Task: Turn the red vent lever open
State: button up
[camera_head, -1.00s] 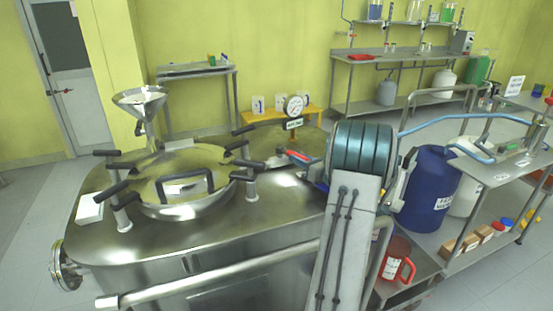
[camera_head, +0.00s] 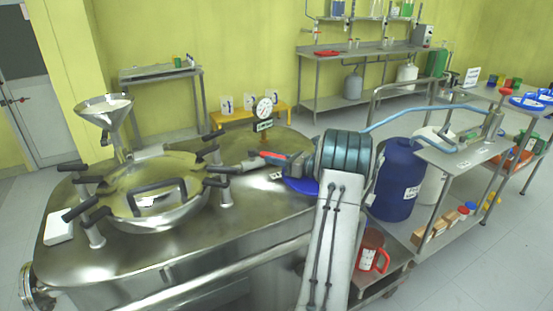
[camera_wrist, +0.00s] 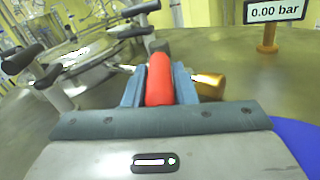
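The red vent lever (camera_wrist: 160,80) stands between the two blue-grey fingers of my gripper (camera_wrist: 160,90) in the wrist view. Both fingers press close along its sides, and no gap shows. A brass-coloured valve part (camera_wrist: 208,86) shows just right of the fingers. In the head view the red lever (camera_head: 274,154) lies low over the steel reactor top (camera_head: 240,205), with my gripper (camera_head: 270,160) at it, reaching in from the right. My fingers and wrist hide part of the lever and most of the valve there.
The lid (camera_head: 150,190) with black clamp handles is left of my gripper. A dial gauge (camera_head: 263,108) stands behind it, and a display (camera_wrist: 275,10) reads 0.00 bar. A steel funnel (camera_head: 105,108) rises at the left.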

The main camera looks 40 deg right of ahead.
jog(key=shift+o, duration=1.4)
jog(key=shift+r, duration=0.25)
notch_tip(320, 180, up, 4)
jog(key=shift+s+d+r, duration=0.1)
jog(key=shift+d+r, duration=0.05)
jog(key=s+d+r, duration=0.5)
jog(key=s+r, duration=0.1)
jog(key=s, duration=0.4)
jog(key=shift+r+p, duration=0.15)
jog(key=shift+p, duration=0.3)
jog(key=shift+s, duration=0.1)
